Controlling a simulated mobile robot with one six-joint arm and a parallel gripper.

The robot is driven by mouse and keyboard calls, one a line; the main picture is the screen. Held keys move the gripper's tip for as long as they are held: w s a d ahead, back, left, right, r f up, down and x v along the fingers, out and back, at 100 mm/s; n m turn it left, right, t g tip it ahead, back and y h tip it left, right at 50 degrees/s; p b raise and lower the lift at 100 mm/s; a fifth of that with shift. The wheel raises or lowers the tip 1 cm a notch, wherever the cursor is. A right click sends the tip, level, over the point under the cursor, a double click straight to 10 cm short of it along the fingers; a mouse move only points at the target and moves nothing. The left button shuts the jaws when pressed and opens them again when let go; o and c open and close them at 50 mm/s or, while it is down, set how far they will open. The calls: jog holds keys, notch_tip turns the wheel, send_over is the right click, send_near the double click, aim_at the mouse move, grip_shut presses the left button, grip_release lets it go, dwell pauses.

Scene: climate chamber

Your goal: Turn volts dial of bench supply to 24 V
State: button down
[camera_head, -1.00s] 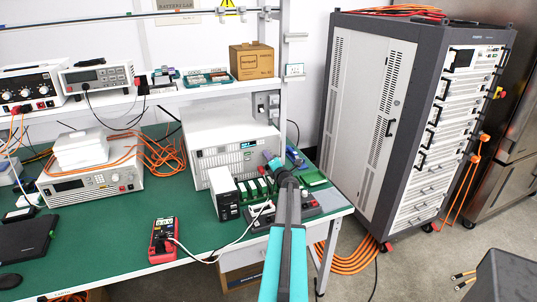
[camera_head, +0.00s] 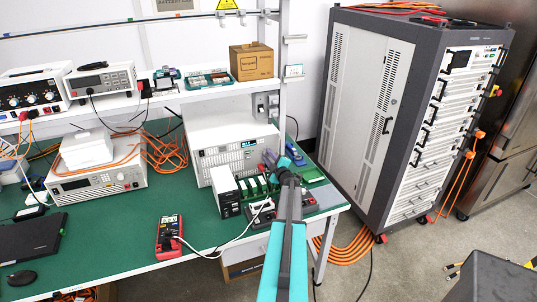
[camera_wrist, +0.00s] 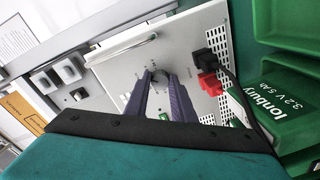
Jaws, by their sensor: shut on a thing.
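The bench supply (camera_head: 222,143) is a wide pale box with a lit blue display (camera_head: 249,143), standing on the green bench below the shelf. The digits are too small to read. My gripper (camera_head: 269,158) is at the right part of its front face. In the wrist view, my gripper (camera_wrist: 159,76) has its two dark fingers on either side of a small round dial (camera_wrist: 160,77) on the pale front panel (camera_wrist: 118,72), shut on it. The fingers hide much of the dial, and its label cannot be read. Black and red plugs (camera_wrist: 207,84) sit beside it.
Green cells (camera_wrist: 275,110) stand close on the right in the wrist view. A white box (camera_head: 226,190) and a red multimeter (camera_head: 169,235) stand in front on the bench. A tall grey cabinet (camera_head: 365,110) is to the right.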

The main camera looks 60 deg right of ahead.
jog(key=m+p, duration=0.2)
jog(key=m, duration=0.2)
jog(key=shift+r, duration=0.1)
jog(key=shift+m+p, duration=0.45)
jog(key=shift+m, duration=0.75)
jog(key=c, duration=1.5)
grip_release()
jog(key=shift+f, duration=0.2)
jog(key=shift+b+v, duration=1.45)
jog(key=shift+v, duration=2.3)
